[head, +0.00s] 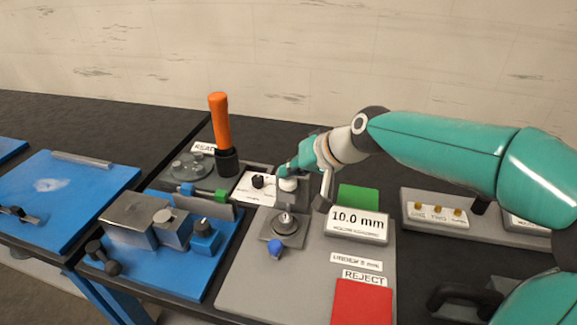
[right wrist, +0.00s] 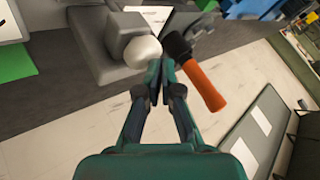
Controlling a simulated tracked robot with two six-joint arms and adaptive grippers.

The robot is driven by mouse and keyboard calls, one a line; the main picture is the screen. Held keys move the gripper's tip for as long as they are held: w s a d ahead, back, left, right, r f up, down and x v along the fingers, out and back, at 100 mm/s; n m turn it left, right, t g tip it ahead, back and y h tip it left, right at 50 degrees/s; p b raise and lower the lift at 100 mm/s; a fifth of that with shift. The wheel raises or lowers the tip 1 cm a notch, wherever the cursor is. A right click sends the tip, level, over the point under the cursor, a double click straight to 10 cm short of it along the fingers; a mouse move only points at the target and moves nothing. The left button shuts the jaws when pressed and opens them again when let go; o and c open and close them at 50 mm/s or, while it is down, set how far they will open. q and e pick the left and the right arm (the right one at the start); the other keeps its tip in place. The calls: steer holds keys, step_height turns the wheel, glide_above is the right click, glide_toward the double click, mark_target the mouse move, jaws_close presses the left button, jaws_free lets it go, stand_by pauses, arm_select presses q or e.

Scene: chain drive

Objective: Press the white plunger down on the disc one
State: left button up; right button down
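The white plunger (head: 288,184) is a short rounded cap on a grey block behind the 10.0 mm display. In the right wrist view its pale round head (right wrist: 143,52) sits just ahead and to the left of my fingertips. My right gripper (head: 287,170) is at the plunger, its fingers closed together with nothing seen between them; in the right wrist view the gripper (right wrist: 159,70) tips lie close beside the head. I cannot tell whether they touch it. Disc one cannot be made out under the plunger. My left gripper is not in view.
An orange handle (head: 220,120) stands upright left of the plunger, close to my right gripper. A display (head: 357,224) reads 10.0 mm. A green pad (head: 358,196), a red REJECT pad (head: 362,303) and a grey knob mount (head: 284,228) lie around. A blue fixture plate (head: 196,277) is at left.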

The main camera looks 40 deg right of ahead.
steer(key=shift+r+p, duration=0.9)
steer(key=shift+r, duration=0.65)
step_height(320, 180, up, 5)
steer(key=p, duration=0.4)
steer(key=shift+d, duration=0.1)
